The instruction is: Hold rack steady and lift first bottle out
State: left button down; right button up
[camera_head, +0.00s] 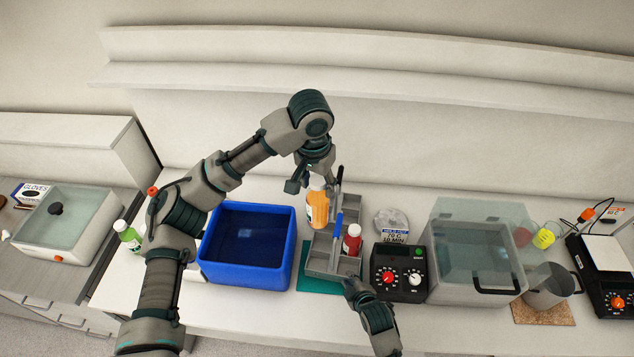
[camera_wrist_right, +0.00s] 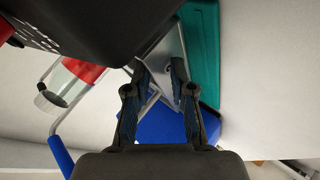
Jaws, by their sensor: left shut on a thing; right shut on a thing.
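The grey rack (camera_head: 322,262) stands over a teal mat (camera_head: 309,284) and has a handle with a blue grip (camera_head: 338,226). An orange bottle (camera_head: 318,208) with a pale cap is at the rack's left side, below my left gripper (camera_head: 312,184), which is shut on its top. I cannot tell whether the bottle's base is clear of the rack. A red bottle (camera_head: 352,241) sits in the rack's right side. My right gripper (camera_head: 350,284) is shut on the rack's near edge; the right wrist view shows its fingers (camera_wrist_right: 160,72) around the grey rack wall (camera_wrist_right: 168,48).
A blue bin (camera_head: 246,262) is left of the rack, with a green bottle (camera_head: 128,237) beyond it. A dark control box (camera_head: 400,275) and clear water bath (camera_head: 474,262) stand close on the right. A shelf (camera_head: 370,82) runs along the wall behind.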

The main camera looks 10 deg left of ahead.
pick_arm(q)
jog(key=shift+r, duration=1.4)
pick_arm(e)
jog(key=shift+d+f, duration=0.1)
jog(key=shift+f, duration=0.1)
jog(key=o, duration=0.7)
jog(key=shift+o, duration=1.4)
pick_arm(q)
jog(key=shift+w+d, duration=0.1)
jog(key=shift+w, duration=0.05)
pick_arm(e)
jog(key=shift+w, duration=0.1)
jog(key=v, duration=1.2)
